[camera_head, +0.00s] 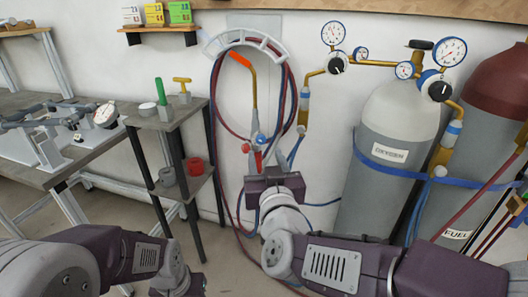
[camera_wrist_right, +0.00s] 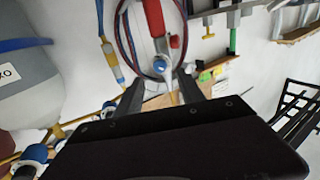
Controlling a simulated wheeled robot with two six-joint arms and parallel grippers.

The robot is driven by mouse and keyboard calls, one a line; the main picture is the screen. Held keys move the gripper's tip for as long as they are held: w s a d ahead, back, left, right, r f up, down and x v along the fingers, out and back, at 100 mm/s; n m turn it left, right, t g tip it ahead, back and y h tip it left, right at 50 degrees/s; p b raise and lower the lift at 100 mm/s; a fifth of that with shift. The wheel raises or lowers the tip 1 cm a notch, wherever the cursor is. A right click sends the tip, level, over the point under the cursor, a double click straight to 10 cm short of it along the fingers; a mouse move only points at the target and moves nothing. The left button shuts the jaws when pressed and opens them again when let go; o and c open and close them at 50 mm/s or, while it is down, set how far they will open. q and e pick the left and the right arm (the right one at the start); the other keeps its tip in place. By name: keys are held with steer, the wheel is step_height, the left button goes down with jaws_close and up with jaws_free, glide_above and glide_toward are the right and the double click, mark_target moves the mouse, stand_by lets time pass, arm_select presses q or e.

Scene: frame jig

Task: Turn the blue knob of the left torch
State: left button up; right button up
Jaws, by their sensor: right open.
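A torch (camera_head: 254,95) with an orange-red end at the top hangs against the wall below a white curved rack. Its blue knob (camera_head: 259,138) and red knob (camera_head: 246,148) are low on its body. My right gripper (camera_head: 272,168) is just below the knobs, pointing at the wall. In the right wrist view the open fingers (camera_wrist_right: 160,84) reach toward the blue knob (camera_wrist_right: 160,65), which lies just beyond and between their tips, apparently apart from them. The torch's red part (camera_wrist_right: 154,18) is above it. My left arm is at the lower left; its fingers are out of sight.
Red and blue hoses (camera_head: 290,100) loop from the rack (camera_head: 243,38) around the torch. The oxygen cylinder (camera_head: 385,190) and fuel cylinder (camera_head: 482,150) with gauges stand to the right. A small side table (camera_head: 165,118) and a workbench (camera_head: 50,175) stand to the left.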

mark_target(261, 141)
steer(key=w, duration=0.1)
steer(key=w+b, duration=0.1)
steer(key=w, duration=0.3)
steer(key=shift+w+a+f, duration=0.2)
steer(key=shift+a, duration=0.1)
steer(key=shift+w+a+r, duration=0.1)
steer(key=shift+w, duration=0.5)
jaws_close()
steer(key=shift+r, duration=0.1)
